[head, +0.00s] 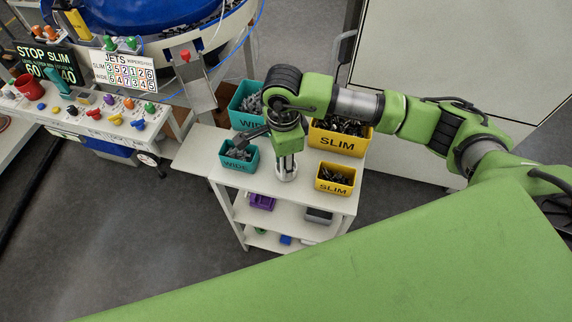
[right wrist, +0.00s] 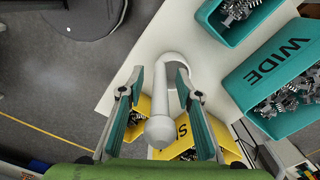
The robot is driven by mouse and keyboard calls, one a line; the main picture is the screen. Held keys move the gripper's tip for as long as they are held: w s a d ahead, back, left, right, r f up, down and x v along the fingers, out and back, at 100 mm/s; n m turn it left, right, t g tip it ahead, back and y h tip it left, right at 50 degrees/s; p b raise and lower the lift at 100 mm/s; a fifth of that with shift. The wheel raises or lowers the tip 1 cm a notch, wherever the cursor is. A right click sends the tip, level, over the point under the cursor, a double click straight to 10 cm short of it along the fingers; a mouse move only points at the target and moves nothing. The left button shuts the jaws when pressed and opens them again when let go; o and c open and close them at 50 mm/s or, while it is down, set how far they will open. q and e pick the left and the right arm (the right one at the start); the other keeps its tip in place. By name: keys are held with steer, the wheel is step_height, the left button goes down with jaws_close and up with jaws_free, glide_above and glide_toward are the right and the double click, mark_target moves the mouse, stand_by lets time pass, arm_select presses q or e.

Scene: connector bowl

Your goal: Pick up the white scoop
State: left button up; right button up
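The white scoop (right wrist: 158,100) stands on the cart top, its round-ended handle pointing up toward the camera in the right wrist view. In the head view only a pale part of it (head: 286,174) shows below my right gripper (head: 287,158). In the right wrist view my right gripper (right wrist: 160,80) is open, with one finger on each side of the handle and gaps showing beside it. The scoop's lower end is partly hidden by its handle. My left gripper is not in view.
The white cart (head: 230,178) carries teal WIDE bins (head: 238,168) on the left and yellow SLIM bins (head: 335,192) on the right, holding metal parts, close around the scoop. A control panel (head: 88,122) stands at the left. Floor in front is clear.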

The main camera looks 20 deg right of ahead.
steer(key=shift+f, duration=0.25)
jaws_close()
steer(key=shift+r, duration=0.2)
steer(key=shift+w+r, duration=0.1)
steer(key=shift+r, duration=0.15)
step_height(320, 180, up, 2)
steer(key=shift+r+b, duration=0.1)
steer(key=shift+b, duration=0.4)
steer(key=s+a+r+b, duration=0.3)
steer(key=s+r+b, duration=0.1)
steer(key=s+r, duration=0.6)
steer(key=s, duration=0.3)
steer(key=shift+s+a, duration=0.3)
steer(key=shift+s, duration=0.1)
